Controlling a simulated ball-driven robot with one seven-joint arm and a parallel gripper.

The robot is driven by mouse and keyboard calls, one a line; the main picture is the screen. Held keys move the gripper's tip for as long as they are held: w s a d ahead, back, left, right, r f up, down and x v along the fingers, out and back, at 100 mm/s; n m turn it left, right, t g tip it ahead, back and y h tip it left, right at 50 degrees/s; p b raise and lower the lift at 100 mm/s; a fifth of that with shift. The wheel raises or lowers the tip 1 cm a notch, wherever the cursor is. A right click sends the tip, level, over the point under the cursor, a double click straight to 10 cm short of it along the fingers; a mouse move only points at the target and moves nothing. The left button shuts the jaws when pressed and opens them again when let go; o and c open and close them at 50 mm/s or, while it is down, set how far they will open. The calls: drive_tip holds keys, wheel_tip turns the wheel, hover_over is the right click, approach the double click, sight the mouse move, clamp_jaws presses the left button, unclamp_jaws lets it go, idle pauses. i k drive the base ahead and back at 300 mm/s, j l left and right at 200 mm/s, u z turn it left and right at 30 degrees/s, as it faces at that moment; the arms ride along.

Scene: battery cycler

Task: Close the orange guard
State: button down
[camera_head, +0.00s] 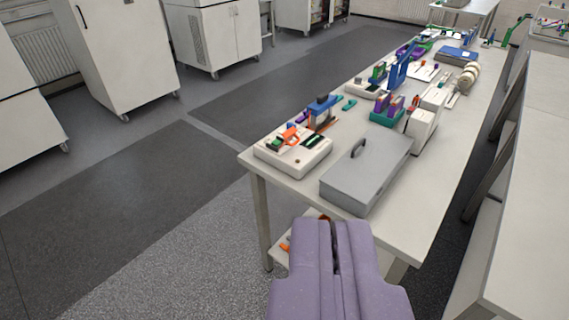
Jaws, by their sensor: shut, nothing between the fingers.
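A small orange part, which looks like the orange guard (291,136), sits on a white device (293,158) at the near left corner of the long white table. At this size I cannot tell how far it stands open. My gripper (329,222) is at the bottom of the view, in front of the table's near end and apart from the device. Its purple fingers are shut with nothing between them.
A grey case with a handle (366,172) lies right of the device. Several small devices and tools crowd the table (449,165) further back. Another white bench (530,200) stands on the right. White cabinets (118,50) line the back left. The floor left of the table is clear.

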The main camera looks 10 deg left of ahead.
sight(289, 134)
drive_tip(key=k+l+u, duration=0.15)
drive_tip(key=l, duration=0.25)
drive_tip(key=k+l+u, duration=0.2)
drive_tip(key=k+l, duration=0.15)
drive_tip(key=i+u, duration=0.2)
drive_tip(key=i, duration=2)
drive_tip(key=j, duration=0.1)
